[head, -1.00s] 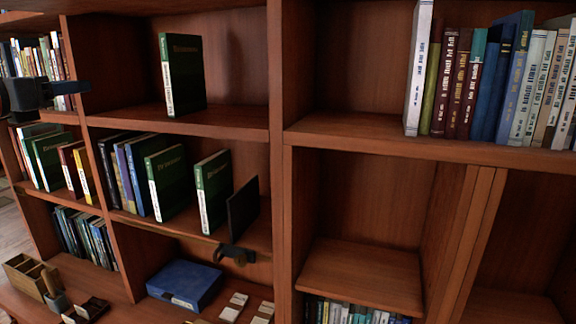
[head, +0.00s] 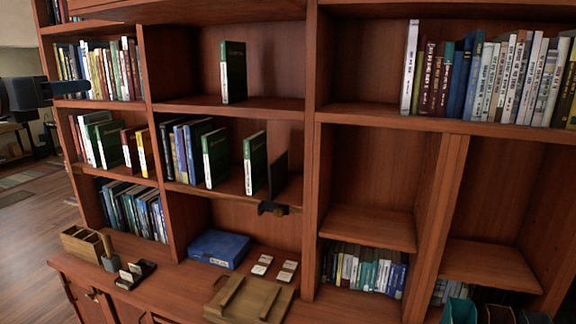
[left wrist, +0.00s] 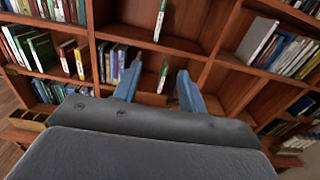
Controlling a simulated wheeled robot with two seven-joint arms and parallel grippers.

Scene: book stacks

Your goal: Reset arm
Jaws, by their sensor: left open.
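My left gripper (head: 72,88) shows at the left edge of the head view, in front of the left shelf column. In the left wrist view its two blue fingers (left wrist: 158,88) are spread apart with nothing held between them. They point toward the bookcase, and a green book (left wrist: 162,75) shows beyond the gap. My right gripper is not in view.
A green book (head: 233,72) stands alone on an upper shelf. Below it are more books and a dark upright panel (head: 278,173). A blue box (head: 219,248), a wooden organizer (head: 84,243) and a wooden tray (head: 248,300) rest on the ledge. Floor (head: 38,235) is open at left.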

